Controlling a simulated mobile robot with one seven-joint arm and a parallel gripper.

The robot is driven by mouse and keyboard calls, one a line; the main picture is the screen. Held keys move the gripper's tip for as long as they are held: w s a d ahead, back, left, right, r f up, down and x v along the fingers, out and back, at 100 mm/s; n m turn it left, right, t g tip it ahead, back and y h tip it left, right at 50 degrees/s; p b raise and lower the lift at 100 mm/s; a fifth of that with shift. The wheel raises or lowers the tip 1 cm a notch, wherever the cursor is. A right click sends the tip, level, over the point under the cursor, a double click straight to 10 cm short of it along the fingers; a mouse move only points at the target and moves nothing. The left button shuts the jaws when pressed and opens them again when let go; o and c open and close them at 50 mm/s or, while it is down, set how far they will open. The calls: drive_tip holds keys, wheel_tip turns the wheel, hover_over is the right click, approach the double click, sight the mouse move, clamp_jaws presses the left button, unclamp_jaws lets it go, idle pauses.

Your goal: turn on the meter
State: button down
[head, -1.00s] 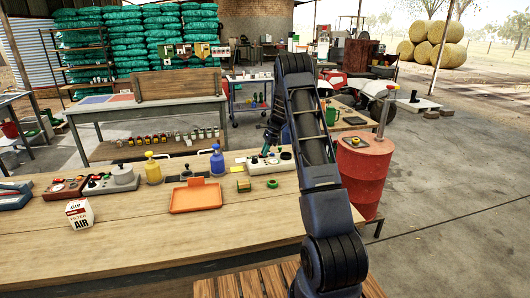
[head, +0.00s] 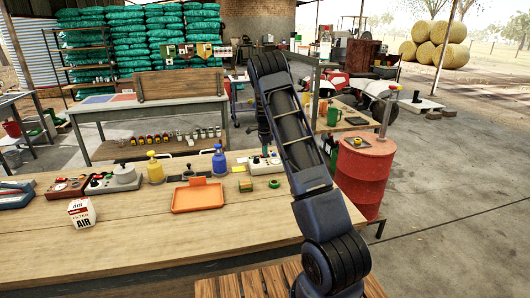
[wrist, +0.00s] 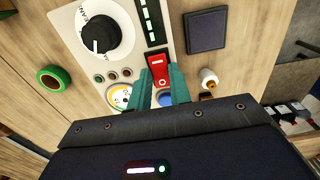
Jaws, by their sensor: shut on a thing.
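The meter is a white-faced box (head: 257,162) on the wooden bench, partly hidden behind my arm in the head view. In the wrist view its face (wrist: 128,57) carries a large black dial knob (wrist: 97,32), a small round gauge (wrist: 120,96), and a red switch (wrist: 158,72). My gripper (wrist: 160,82) has its two green fingers at either side of the red switch, closed on it. In the head view my gripper (head: 265,150) points down over the box. The lower part of the switch area is partly hidden by the fingers.
An orange tray (head: 198,206), a blue bottle (head: 219,160), a yellow bottle (head: 155,168) and a green tape ring (head: 274,184) stand nearby on the bench. A white filter box (head: 81,213) is at the left. The bench front is clear.

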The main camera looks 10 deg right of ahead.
drive_tip(key=c, duration=1.3)
unclamp_jaws()
wheel_tip(320, 180, up, 11)
drive_tip(key=shift+f, duration=0.1)
drive_tip(key=s+r+n+t+y, duration=0.1)
drive_tip(key=s+r+n, duration=0.3)
drive_tip(key=s+r, duration=0.75)
drive_tip(key=s+r+n+t, duration=0.1)
drive_tip(key=s+r+n, duration=0.4)
drive_tip(key=s+r, duration=0.7)
drive_tip(key=s+f+n+t, duration=0.1)
drive_tip(key=s+f+n, duration=0.1)
drive_tip(key=s, duration=0.9)
drive_tip(key=s+a+f+n, duration=0.1)
drive_tip(key=s+n, duration=0.3)
drive_tip(key=s, duration=0.7)
drive_tip(key=s+a+f+n+t+h, duration=0.1)
drive_tip(key=s+f+n, duration=0.1)
drive_tip(key=s, duration=0.8)
drive_tip(key=shift+s+a+f+n+t, duration=0.2)
drive_tip(key=shift+s+f+n+t, duration=0.1)
drive_tip(key=shift+s+f+n, duration=0.15)
